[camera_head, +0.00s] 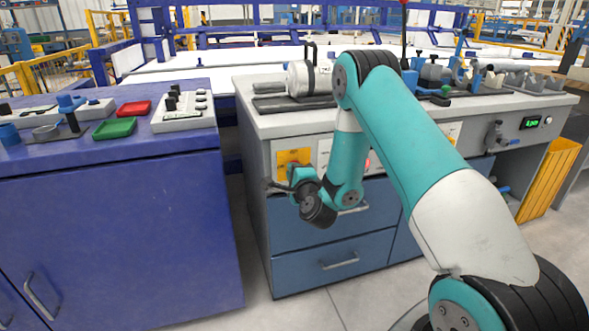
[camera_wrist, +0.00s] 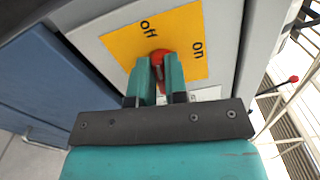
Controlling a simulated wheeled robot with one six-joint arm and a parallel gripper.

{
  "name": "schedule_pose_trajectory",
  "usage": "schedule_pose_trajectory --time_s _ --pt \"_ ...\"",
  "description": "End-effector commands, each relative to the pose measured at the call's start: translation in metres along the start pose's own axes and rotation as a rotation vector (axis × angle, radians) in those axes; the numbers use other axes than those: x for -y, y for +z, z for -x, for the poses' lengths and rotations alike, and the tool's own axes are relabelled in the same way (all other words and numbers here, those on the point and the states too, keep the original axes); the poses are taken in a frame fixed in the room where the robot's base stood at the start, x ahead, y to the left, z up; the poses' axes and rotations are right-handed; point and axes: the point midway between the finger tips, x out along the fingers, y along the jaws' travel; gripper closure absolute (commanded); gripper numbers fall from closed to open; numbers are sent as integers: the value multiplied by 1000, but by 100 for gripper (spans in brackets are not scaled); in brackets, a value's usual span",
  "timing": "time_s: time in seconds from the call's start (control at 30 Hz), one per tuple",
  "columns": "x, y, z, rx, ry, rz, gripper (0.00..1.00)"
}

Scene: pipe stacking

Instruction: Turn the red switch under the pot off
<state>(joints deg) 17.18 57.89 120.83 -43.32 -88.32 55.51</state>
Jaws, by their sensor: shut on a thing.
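The red switch (camera_wrist: 159,56) sits on a yellow plate (camera_wrist: 187,33) marked "off" and "on" in the wrist view. My gripper (camera_wrist: 160,78) is shut on the switch, with one teal finger on each side of it. The fingers partly cover the switch, and I cannot tell exactly which mark it points to. In the head view, the yellow plate (camera_head: 294,157) is on the front of the grey bench, and my gripper (camera_head: 275,186) is just below it. The switch itself is hard to make out there. A white pot-like vessel (camera_head: 299,79) lies on the bench top above the plate.
The grey-topped bench (camera_head: 260,122) has blue drawers (camera_head: 335,262) below my gripper. A blue cabinet (camera_head: 110,230) stands at the left, with red and green trays on top. A narrow floor gap separates them. Tools and a clamp crowd the bench's right side.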

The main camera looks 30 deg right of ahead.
Motion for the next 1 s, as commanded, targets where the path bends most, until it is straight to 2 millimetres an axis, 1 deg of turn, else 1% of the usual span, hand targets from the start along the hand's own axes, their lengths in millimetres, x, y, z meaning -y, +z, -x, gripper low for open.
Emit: schedule_pose_trajectory --time_s 0.2,0.37,0.9,0.93,0.97,1.0 --pt "-2 -1 1 -2 4 107 100" --pt "-3 -1 1 -2 5 151 100" --pt "-4 -1 2 -2 6 172 100" --pt "-4 -1 2 -2 6 172 79" --pt "-4 -1 1 -2 6 172 72" --pt "-4 -1 1 -2 5 172 63"
